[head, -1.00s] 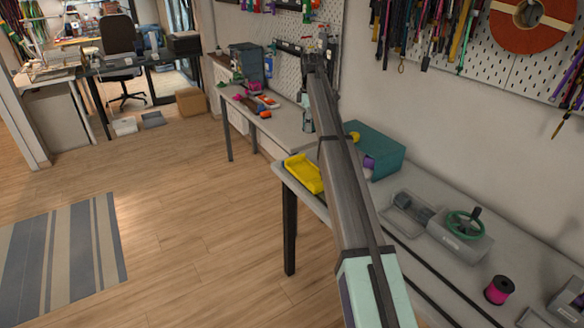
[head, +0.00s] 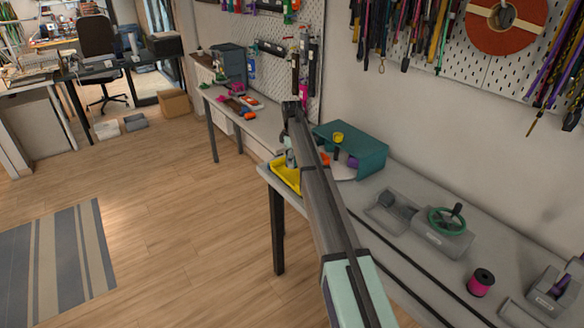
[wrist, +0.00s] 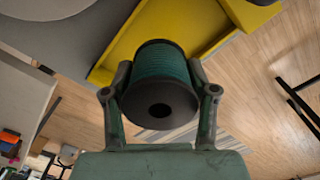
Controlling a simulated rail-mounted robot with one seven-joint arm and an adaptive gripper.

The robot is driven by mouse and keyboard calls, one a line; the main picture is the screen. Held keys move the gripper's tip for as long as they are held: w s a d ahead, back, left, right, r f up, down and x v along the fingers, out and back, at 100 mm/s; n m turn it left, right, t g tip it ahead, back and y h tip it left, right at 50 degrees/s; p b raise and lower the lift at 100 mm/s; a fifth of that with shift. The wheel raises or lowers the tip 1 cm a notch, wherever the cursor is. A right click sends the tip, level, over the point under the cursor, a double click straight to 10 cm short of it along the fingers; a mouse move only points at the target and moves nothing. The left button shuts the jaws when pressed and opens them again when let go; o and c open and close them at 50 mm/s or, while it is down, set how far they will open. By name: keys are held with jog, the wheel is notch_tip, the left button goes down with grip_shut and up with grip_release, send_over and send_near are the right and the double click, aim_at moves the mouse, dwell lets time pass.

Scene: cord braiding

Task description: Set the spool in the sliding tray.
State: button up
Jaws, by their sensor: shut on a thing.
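The teal spool (wrist: 158,62) with black flanges is between the two fingers of my gripper (wrist: 160,78) in the wrist view. My gripper is shut on it. A yellow tray (head: 284,177) sits at the front edge of the workbench in the head view, partly hidden by my arm. In the wrist view the yellow tray (wrist: 225,45) lies just beyond the spool, which covers part of it. I cannot tell whether the spool touches it. My forearm hides most of the gripper and the spool in the head view.
A teal box (head: 365,150) stands behind the tray on the bench. To its right are a grey device with a green handwheel (head: 447,222) and a magenta spool (head: 481,284). A pegboard with hanging cords backs the bench. Open wooden floor lies left.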

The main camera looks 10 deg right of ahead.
aim_at(292, 174)
jog(key=shift+f+p, duration=0.4)
jog(key=shift+f, duration=1.75)
jog(key=shift+f, duration=0.1)
jog(key=o, duration=1.2)
notch_tip(292, 174, up, 12)
jog(key=shift+r+b, duration=0.1)
jog(key=shift+b, duration=1)
